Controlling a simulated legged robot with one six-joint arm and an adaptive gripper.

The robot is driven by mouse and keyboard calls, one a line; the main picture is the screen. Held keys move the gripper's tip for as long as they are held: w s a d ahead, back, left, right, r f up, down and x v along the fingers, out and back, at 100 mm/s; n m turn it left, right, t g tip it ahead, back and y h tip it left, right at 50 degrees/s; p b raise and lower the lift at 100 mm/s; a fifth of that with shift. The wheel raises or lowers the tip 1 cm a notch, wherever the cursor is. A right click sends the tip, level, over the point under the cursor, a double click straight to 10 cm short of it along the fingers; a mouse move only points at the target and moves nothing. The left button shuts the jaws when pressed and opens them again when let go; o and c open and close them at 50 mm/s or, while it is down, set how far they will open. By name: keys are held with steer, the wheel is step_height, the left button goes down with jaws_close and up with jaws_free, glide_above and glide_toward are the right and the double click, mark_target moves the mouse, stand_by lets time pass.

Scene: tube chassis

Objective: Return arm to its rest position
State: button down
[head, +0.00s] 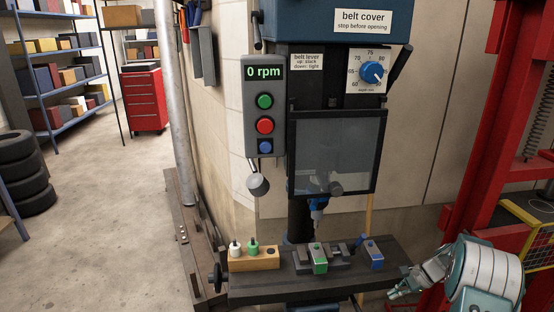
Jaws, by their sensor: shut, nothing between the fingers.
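My gripper (405,289) is at the lower right, by the right end of the drill press table (262,291). It is shut with nothing in it. My arm reaches in from the right edge behind it. The drill press stands in the middle, with its display (265,72) reading 0 rpm and its clear guard (333,150) lowered in front of the spindle. I cannot tell whether the gripper touches the table's edge.
On the table are a wooden block (267,259) with pegs, a vise with a green-topped piece (319,259), and a blue-topped piece (372,254). A red frame (489,130) stands at right. Open floor (110,200) lies at left.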

steer(key=s+a+r+n+h, duration=0.2)
steer(key=s+a+r+n, duration=0.2)
steer(key=a+r, duration=0.55)
steer(key=s+a+r+n+h, duration=0.2)
steer(key=s+a+r+n, duration=0.3)
steer(key=r, duration=0.8)
steer(key=s+a+r+n+t+h, duration=0.1)
steer(key=s+a+r+n+t, duration=0.1)
steer(key=s+a, duration=0.3)
steer(key=s+a+r+n+t+h, duration=0.2)
steer(key=s+a+n, duration=0.3)
steer(key=s, duration=0.9)
steer(key=shift+s+a+r+h, duration=0.2)
steer(key=shift+a+r+h, duration=0.1)
steer(key=shift+r, duration=0.5)
